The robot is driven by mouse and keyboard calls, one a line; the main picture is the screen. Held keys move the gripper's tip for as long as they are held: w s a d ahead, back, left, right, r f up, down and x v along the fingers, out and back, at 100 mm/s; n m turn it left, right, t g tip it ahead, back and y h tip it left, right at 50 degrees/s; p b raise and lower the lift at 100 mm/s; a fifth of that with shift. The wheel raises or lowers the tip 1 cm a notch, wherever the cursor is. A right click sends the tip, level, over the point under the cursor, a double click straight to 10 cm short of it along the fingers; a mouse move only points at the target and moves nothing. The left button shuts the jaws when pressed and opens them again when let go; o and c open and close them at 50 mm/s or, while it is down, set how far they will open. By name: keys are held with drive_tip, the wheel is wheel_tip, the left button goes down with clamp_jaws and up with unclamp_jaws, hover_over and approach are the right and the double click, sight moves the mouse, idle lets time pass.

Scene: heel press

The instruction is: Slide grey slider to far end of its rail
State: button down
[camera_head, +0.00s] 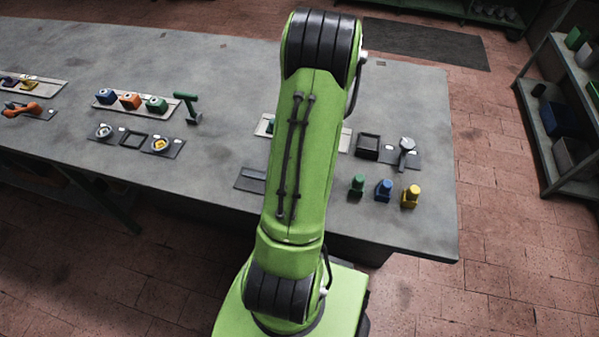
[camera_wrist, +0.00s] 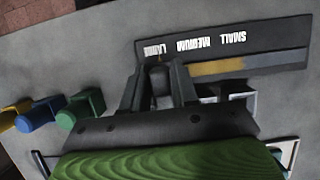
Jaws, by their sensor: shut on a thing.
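In the wrist view, a dark rail plate (camera_wrist: 270,39) carries the printed words SMALL, MEDIUM and LARGE, seen upside down. A tan band (camera_wrist: 218,66) and a blue-grey band (camera_wrist: 285,57) run along its near side. My gripper (camera_wrist: 158,82) is shut on the grey slider (camera_wrist: 160,77), a small grey block between the fingertips at the plate's left end, by LARGE. The lower part of the slider is hard to make out. In the head view, the plate's left end (camera_head: 249,184) shows beside my arm; the slider and gripper are hidden behind the arm.
Green (camera_head: 357,185), blue (camera_head: 383,190) and yellow (camera_head: 410,196) pegs stand right of my arm. A dark square tray (camera_head: 368,147) and a grey-headed tool (camera_head: 405,150) lie behind them. Bare tabletop lies between.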

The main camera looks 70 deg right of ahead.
drive_tip(key=shift+s, duration=0.2)
drive_tip(key=c, duration=1)
unclamp_jaws()
drive_tip(key=shift+s, duration=0.15)
drive_tip(key=shift+o, duration=0.2)
drive_tip(key=shift+d, duration=0.1)
drive_tip(key=shift+d+r, duration=0.15)
drive_tip(key=shift+r, duration=0.25)
drive_tip(key=p+v, duration=0.4)
drive_tip(key=v, duration=1.1)
